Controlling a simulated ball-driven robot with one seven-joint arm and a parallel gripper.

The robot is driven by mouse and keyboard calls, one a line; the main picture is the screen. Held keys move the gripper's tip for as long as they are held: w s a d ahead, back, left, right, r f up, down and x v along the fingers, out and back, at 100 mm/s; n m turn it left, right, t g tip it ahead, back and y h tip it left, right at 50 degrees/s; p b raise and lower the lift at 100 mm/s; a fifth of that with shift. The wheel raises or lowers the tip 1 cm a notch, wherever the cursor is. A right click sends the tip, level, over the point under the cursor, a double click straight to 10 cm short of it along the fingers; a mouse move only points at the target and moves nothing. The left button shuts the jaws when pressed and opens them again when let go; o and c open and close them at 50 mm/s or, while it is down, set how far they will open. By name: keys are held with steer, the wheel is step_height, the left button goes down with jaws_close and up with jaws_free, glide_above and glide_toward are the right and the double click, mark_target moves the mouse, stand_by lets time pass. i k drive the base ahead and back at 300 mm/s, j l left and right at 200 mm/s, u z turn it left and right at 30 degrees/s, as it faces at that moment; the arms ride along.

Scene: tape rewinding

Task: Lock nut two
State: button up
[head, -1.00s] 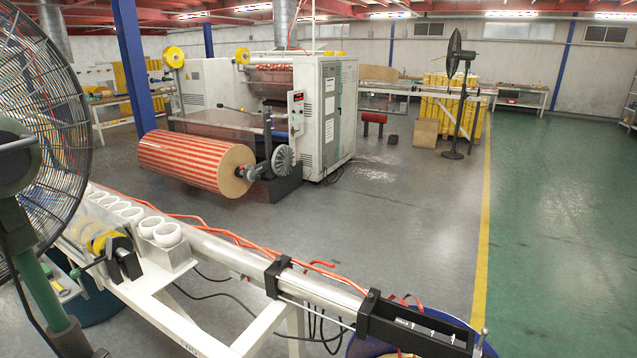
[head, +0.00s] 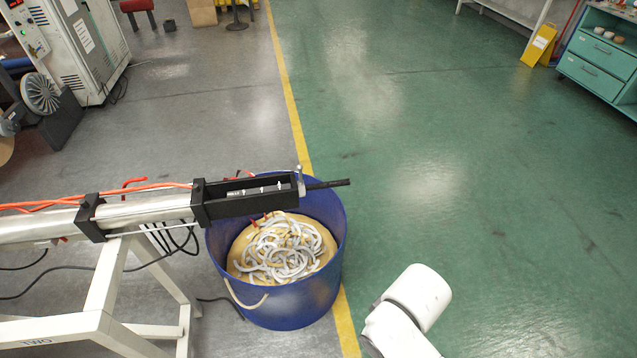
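A silver tube with a black slotted end block (head: 235,207) lies on a white stand (head: 105,290) marked "TWO" in the head view. A dark rod (head: 330,184) sticks out to the right from the block's end. A small metal piece with a short upright handle (head: 300,182) sits at that end, around or against the rod; I cannot tell if it is the nut or whether it is tight. My gripper is not in view. Only a white link of my arm shows at the bottom right, apart from the stand.
A blue tub (head: 290,302) holding pale curled strips stands under the block's end. Orange hoses (head: 150,187) run along the tube. The green floor (head: 450,150) to the right is clear. A teal drawer cabinet (head: 600,62) and a yellow floor sign (head: 538,45) stand far right.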

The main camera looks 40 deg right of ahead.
mark_target(301, 184)
steer(key=k+l, duration=0.1)
steer(key=l, duration=0.3)
steer(key=k+l+z, duration=0.15)
steer(key=l, duration=0.3)
steer(key=i+l+z, duration=0.15)
steer(key=i, duration=0.25)
steer(key=i+l+z, duration=0.15)
steer(key=i, duration=0.2)
